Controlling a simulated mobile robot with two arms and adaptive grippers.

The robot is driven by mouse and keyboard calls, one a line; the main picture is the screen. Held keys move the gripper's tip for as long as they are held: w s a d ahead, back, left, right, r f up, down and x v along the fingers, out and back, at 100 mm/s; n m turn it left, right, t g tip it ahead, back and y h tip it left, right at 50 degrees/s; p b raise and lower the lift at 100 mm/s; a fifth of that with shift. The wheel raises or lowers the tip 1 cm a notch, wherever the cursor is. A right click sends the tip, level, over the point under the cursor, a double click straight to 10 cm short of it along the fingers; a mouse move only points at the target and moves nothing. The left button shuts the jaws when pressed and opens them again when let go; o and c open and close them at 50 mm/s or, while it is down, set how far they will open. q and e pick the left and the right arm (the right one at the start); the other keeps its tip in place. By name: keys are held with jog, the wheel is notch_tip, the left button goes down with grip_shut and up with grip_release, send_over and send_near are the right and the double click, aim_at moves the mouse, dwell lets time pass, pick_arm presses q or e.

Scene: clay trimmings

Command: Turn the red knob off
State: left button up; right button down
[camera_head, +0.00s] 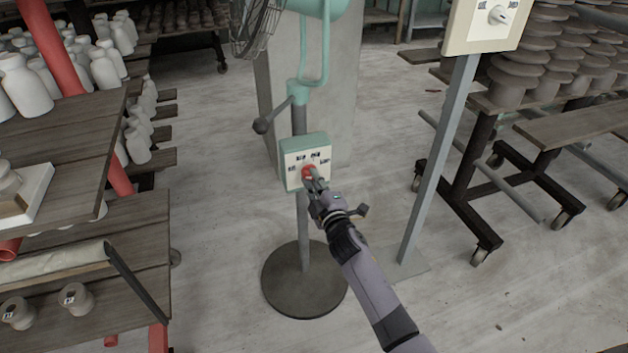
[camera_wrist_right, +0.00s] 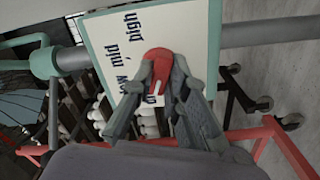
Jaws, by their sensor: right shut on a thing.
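The red knob (camera_head: 308,172) sits on the pale front panel of a teal-edged control box (camera_head: 292,158) on a fan's stand. In the right wrist view the red knob (camera_wrist_right: 160,68) has a pale pointer line, and the panel (camera_wrist_right: 108,38) shows the words "mid" and "high" and other partly hidden labels. My right gripper (camera_head: 313,181) reaches the panel from the lower right. In the right wrist view my right gripper (camera_wrist_right: 163,95) is shut on the knob, one finger on each side. The fingers hide part of the knob and panel. My left gripper is not in view.
The fan's round base (camera_head: 290,290) stands on the floor. A grey post (camera_head: 440,150) with a white knob panel (camera_head: 470,30) stands to the right. Wooden shelves with white bottles (camera_head: 25,85) are at left. A wheeled rack (camera_head: 480,150) is at right.

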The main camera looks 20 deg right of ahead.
jog(key=c, duration=1.6)
grip_release()
jog(key=s, duration=1.2)
jog(key=shift+d, duration=0.2)
